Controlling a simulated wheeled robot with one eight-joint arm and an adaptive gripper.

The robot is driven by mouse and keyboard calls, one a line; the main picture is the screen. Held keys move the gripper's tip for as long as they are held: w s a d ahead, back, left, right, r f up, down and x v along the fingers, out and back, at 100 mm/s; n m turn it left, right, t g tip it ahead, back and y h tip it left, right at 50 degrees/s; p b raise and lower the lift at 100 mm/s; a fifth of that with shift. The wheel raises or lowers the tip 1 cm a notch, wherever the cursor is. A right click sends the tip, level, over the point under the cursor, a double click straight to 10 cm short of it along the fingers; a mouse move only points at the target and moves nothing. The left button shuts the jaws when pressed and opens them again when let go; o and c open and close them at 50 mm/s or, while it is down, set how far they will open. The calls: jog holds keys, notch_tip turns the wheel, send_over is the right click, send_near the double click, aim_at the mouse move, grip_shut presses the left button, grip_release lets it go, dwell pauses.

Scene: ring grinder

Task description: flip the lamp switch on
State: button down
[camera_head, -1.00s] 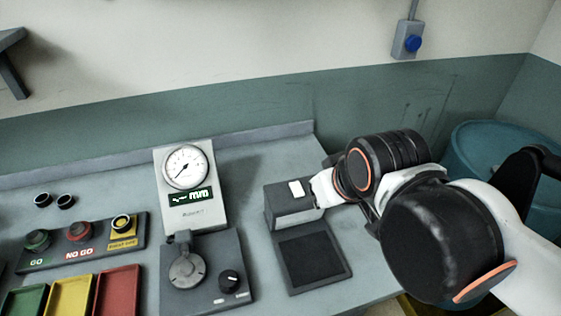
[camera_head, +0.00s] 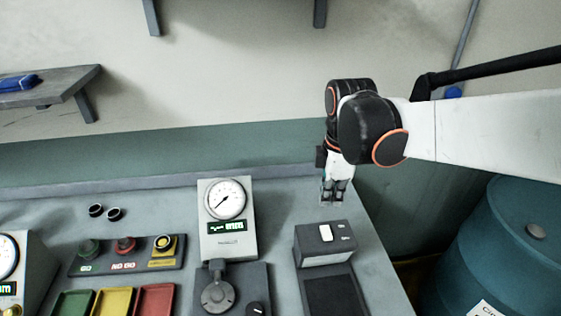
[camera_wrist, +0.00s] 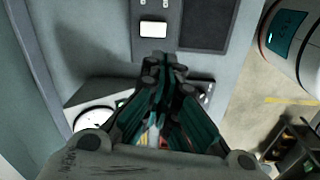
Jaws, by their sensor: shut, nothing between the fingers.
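The lamp switch (camera_head: 326,233) is a small white rocker on top of a grey box (camera_head: 310,247), with tiny pale marks to its right. I cannot tell which way it is tipped. In the wrist view the switch (camera_wrist: 153,29) lies just beyond my fingertips, in the upper middle. My gripper (camera_head: 332,201) points down, shut and empty, behind the box's back edge in the head view. In the wrist view my gripper (camera_wrist: 158,66) has its dark green fingers together. No contact with the switch shows, and the fingertips' height above the bench is hard to judge.
A dial gauge (camera_head: 224,199) stands left of the box. A dark pad (camera_head: 335,296) lies in front of it. GO/NO GO buttons (camera_head: 125,247) and coloured trays sit further left. A teal drum (camera_head: 497,255) stands right of the bench. The bench (camera_head: 273,212) is bare between gauge and box.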

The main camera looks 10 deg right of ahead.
jog(key=shift+w+a+n+g+p, duration=0.1)
jog(key=shift+w+n+g+p, duration=0.3)
jog(key=shift+w+n, duration=0.45)
jog(key=shift+s, duration=0.15)
jog(key=b, duration=0.3)
send_over(321, 239)
notch_tip(321, 239, down, 13)
jog(key=shift+f+b, duration=0.35)
jog(key=shift+f, duration=0.2)
jog(key=shift+f+b, duration=0.35)
jog(key=shift+s, duration=0.1)
jog(key=shift+r, duration=0.1)
